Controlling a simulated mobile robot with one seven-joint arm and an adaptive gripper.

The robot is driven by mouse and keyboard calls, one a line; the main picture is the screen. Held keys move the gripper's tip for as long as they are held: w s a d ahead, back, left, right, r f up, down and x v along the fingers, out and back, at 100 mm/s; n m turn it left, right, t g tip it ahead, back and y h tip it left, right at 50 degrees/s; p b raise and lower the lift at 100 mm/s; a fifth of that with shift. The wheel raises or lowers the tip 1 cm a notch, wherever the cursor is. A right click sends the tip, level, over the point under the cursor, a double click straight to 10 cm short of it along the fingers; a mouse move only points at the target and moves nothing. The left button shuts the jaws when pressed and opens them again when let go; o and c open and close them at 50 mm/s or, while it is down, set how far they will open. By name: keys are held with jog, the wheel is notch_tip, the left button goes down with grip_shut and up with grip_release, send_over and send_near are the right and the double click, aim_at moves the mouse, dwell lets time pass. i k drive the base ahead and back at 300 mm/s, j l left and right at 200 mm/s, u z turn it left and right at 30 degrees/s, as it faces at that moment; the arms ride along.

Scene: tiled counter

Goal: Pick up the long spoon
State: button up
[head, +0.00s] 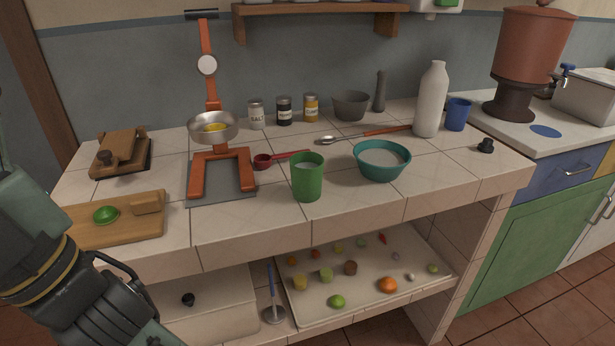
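A long spoon with a metal bowl and a reddish-brown handle (385,131) lies on the tiled counter. Its bowl points left and its handle runs right toward the white bottle. My gripper (125,308) is at the lower left of the head view, in front of the counter and far from the spoon. Its fingers are partly cut off by the frame, so I cannot tell whether they are open or shut.
The teal bowl (382,161) and green cup (307,178) stand in front of the spoon. The grey mortar (351,106) is behind it, and the white bottle (431,100) stands by its handle end. A red scoop (264,161) lies left. A blue-handled ladle (273,314) is below.

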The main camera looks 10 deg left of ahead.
aim_at(325, 140)
jog(key=u, duration=0.55)
jog(key=l+u, duration=0.2)
jog(key=u, duration=0.25)
jog(key=i+l+u, duration=0.1)
jog(key=l+u, duration=0.15)
jog(key=u, duration=0.15)
jog(key=l+u, duration=0.25)
jog(key=u, duration=0.2)
jog(key=k+l+u, duration=0.2)
jog(key=l, duration=0.15)
jog(key=l+u, duration=0.25)
jog(key=l, duration=0.15)
jog(key=k+l+u, duration=0.2)
jog(key=k+l, duration=0.15)
jog(key=l, duration=0.25)
jog(key=k+l+u, duration=0.1)
jog(key=l, duration=0.3)
jog(key=k+l, duration=0.2)
jog(key=l, duration=0.2)
jog(key=i+l, duration=0.1)
jog(key=l, duration=0.85)
jog(key=u, duration=0.05)
